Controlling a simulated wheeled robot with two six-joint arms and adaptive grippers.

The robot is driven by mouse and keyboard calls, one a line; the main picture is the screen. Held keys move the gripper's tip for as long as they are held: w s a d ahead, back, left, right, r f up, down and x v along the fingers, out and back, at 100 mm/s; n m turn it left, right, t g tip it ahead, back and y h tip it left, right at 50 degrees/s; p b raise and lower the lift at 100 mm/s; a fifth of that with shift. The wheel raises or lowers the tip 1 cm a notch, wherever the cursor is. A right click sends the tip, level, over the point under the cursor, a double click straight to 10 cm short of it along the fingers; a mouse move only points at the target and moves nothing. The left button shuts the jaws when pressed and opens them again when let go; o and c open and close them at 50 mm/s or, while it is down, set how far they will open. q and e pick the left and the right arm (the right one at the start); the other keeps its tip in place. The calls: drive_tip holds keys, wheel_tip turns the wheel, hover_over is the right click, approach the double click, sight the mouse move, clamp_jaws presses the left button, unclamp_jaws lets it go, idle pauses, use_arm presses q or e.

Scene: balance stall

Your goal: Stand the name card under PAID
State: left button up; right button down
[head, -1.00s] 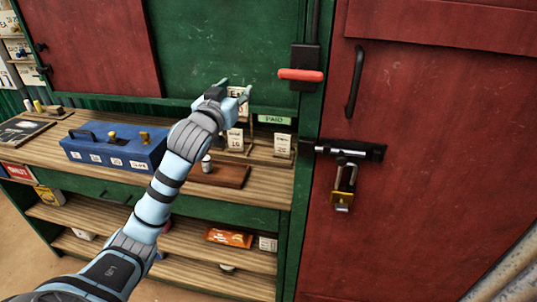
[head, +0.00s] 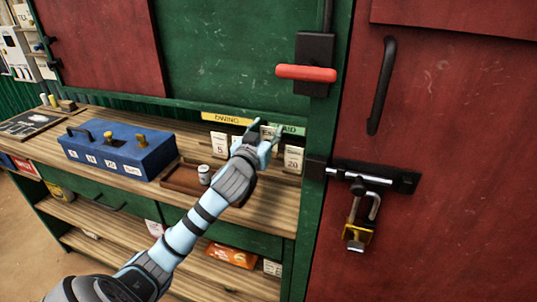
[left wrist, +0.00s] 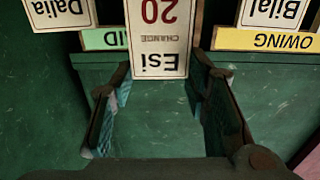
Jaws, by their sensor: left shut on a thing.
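My left gripper (head: 265,138) is shut on a white name card (left wrist: 158,35) reading "Esi", "CHANGE" and "20", which appears upside down between the fingers in the left wrist view. In the head view the gripper largely hides this card. The green PAID label (head: 291,130) is just behind the gripper, and in the left wrist view (left wrist: 105,39) the Esi card covers part of it. The yellow OWING label (head: 226,118) is to its left. A Dalia card (left wrist: 60,12) shows by PAID, and a Bilal card (left wrist: 272,12) by OWING. My right gripper is out of view.
Standing cards (head: 219,143) (head: 293,158) flank my gripper closely on the shelf. A brown tray (head: 178,180) with a small cylinder (head: 204,174) and a blue cash box (head: 118,150) stand to the left. A padlocked red door (head: 440,110) is at right.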

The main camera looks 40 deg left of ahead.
use_arm(q)
wheel_tip(320, 180, down, 5)
drive_tip(key=shift+d+r+b, duration=0.1)
drive_tip(key=shift+r+b, duration=0.05)
drive_tip(key=shift+b, duration=0.6)
drive_tip(key=shift+r, duration=0.1)
drive_tip(key=o, duration=1)
drive_tip(key=p+v, duration=0.1)
drive_tip(key=v, duration=1.1)
